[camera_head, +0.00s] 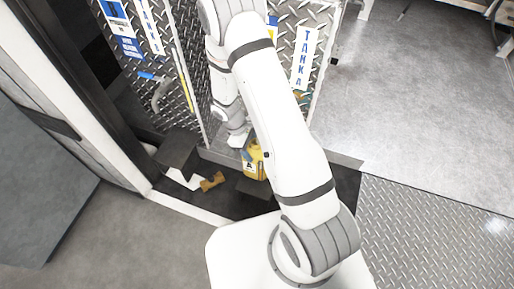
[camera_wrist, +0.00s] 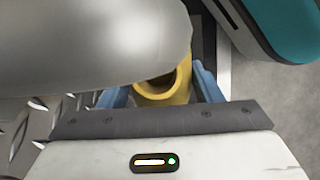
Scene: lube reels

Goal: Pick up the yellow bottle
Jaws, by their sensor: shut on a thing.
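The yellow bottle (camera_head: 252,162) shows in the head view beside my white arm, low in front of the diamond-plate cabinet. Part of it is hidden by my arm and gripper. In the wrist view the yellow bottle (camera_wrist: 168,90) shows as a yellow ring-shaped part between the blue fingers of my gripper (camera_wrist: 160,88). The gripper is shut on it. A large grey rounded shape covers the upper left of that view and hides the rest of the bottle. I cannot tell whether the bottle touches the surface under it.
The diamond-plate cabinet with a blue-handled nozzle (camera_head: 160,88) and a "TANK A" label (camera_head: 303,58) stands behind. A small yellow-brown object (camera_head: 213,181) lies left of the bottle. A teal-and-dark object (camera_wrist: 285,25) is close at upper right in the wrist view. Open floor (camera_head: 420,110) lies at right.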

